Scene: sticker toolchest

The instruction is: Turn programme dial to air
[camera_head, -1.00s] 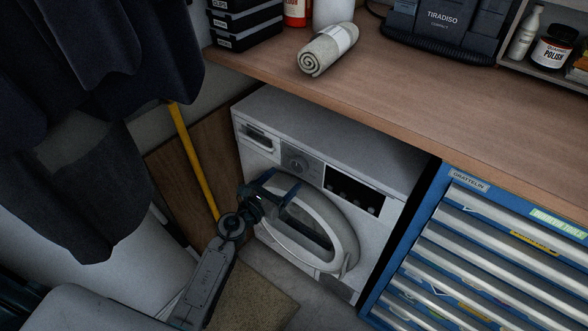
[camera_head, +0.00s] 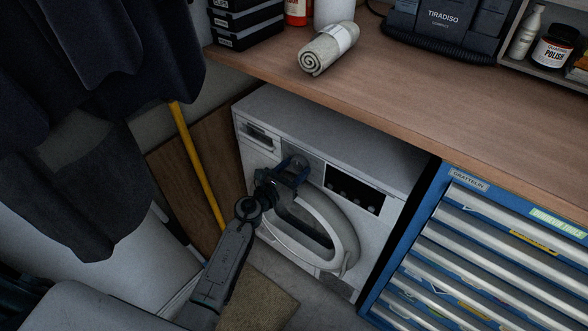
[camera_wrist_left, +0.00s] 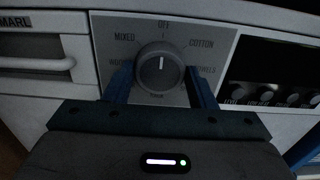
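The programme dial (camera_wrist_left: 158,70) is a round dark grey knob on the light panel of a white washing machine (camera_head: 330,150). Its white pointer mark points up, close to OFF. MIXED, OFF and COTTON are legible around it. Other labels at the sides and below are partly hidden or too dark to read, and I cannot make out "air". My left gripper (camera_wrist_left: 163,88) is open, with one blue finger on each side of the dial. I cannot tell whether the fingers touch it. In the head view my left gripper (camera_head: 291,174) is at the machine's control panel.
A dark display with small buttons (camera_wrist_left: 278,92) is right of the dial, and a drawer (camera_wrist_left: 40,57) is left of it. The round door (camera_head: 325,230) is below. A wooden worktop (camera_head: 400,98) overhangs the machine. A blue drawer chest (camera_head: 440,225) stands to the right.

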